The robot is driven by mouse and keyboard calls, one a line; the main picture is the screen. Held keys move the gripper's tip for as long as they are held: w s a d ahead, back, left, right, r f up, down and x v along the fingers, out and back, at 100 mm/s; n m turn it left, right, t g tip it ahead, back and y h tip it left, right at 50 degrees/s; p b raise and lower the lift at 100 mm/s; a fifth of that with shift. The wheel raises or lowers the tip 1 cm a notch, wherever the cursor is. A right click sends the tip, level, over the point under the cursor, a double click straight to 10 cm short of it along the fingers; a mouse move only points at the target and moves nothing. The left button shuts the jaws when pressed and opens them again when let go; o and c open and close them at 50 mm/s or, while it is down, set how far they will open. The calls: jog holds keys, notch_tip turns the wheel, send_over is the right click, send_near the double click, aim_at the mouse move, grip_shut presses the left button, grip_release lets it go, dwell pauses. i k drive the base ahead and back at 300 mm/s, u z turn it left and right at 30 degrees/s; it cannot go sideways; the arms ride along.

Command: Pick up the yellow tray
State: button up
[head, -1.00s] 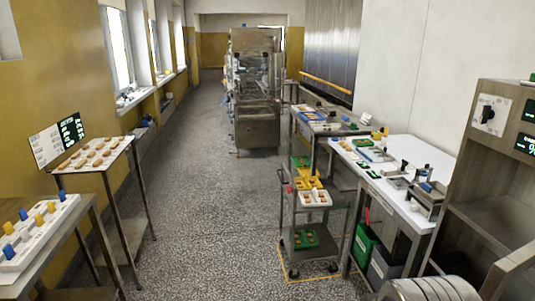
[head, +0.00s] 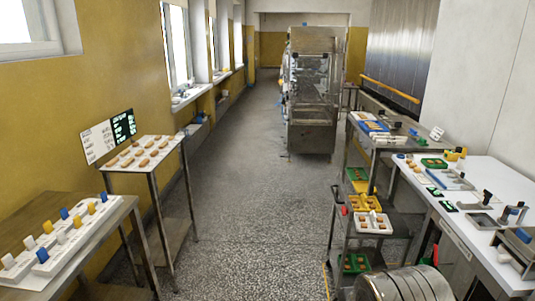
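The yellow tray (head: 353,207) sits on a shelf of a grey rack cart right of centre. It holds small brown pieces. A white tray (head: 388,229) with similar pieces is directly in front of it and seems to hide part of its near edge. My gripper is not in view.
A cluttered white-topped bench (head: 462,220) stands right of the cart. A table with a tray of pieces (head: 140,152) is at left. The speckled aisle floor (head: 245,215) is clear.

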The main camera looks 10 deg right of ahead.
aim_at(363, 203)
jog(key=u, duration=0.15)
jog(key=i, duration=2.2)
jog(key=z, duration=0.5)
jog(key=i, duration=1.3)
jog(key=z, duration=0.45)
